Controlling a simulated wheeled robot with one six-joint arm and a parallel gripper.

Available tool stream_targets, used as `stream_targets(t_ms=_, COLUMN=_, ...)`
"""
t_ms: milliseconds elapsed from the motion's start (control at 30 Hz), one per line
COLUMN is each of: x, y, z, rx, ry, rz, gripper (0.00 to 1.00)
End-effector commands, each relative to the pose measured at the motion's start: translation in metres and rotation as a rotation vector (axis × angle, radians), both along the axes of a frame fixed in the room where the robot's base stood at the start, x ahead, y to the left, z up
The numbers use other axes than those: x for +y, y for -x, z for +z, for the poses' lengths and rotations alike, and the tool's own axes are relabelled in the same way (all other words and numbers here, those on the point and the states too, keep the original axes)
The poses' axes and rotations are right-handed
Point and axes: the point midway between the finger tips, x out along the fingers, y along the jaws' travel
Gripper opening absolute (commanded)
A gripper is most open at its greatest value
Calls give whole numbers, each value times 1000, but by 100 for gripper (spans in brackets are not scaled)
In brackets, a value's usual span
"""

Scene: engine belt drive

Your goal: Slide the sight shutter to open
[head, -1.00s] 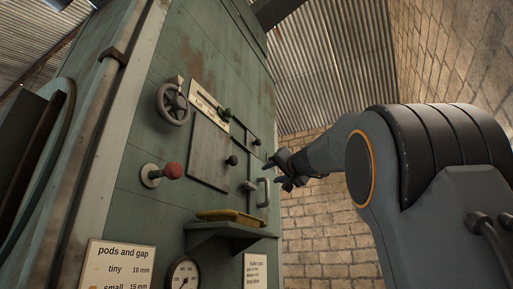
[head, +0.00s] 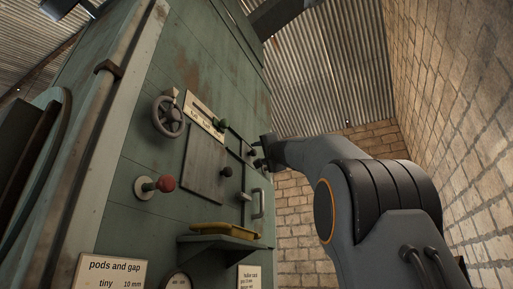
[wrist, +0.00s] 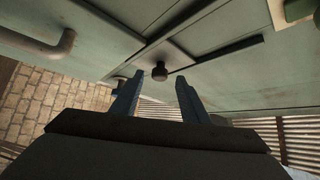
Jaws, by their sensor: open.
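My gripper (head: 263,151) is at the right side of the green panel, with its fingers apart and empty. In the wrist view my gripper (wrist: 159,84) points at a small black knob (wrist: 160,72), which appears between and beyond the fingertips. The knob sits by the end of a dark slot; contact with the fingers is not visible. In the head view this seems to be the black knob (head: 251,152) beside the gripper. A grey rectangular plate (head: 203,168) with its own dark knob (head: 226,171) lies left of it. I cannot tell for certain which part is the sight shutter.
A pull handle (head: 258,203) is below the gripper. A shelf (head: 222,242) holds a yellow object (head: 224,228).

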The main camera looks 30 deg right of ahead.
Motion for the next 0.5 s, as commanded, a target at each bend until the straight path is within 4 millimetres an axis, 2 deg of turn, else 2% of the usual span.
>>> stream_targets(t_ms=233, x=0, y=-19, z=10, rx=1, ry=-2, rz=1, gripper=41)
stream_targets(t_ms=500, x=0, y=-24, z=11, rx=0, ry=0, rz=0, gripper=41)
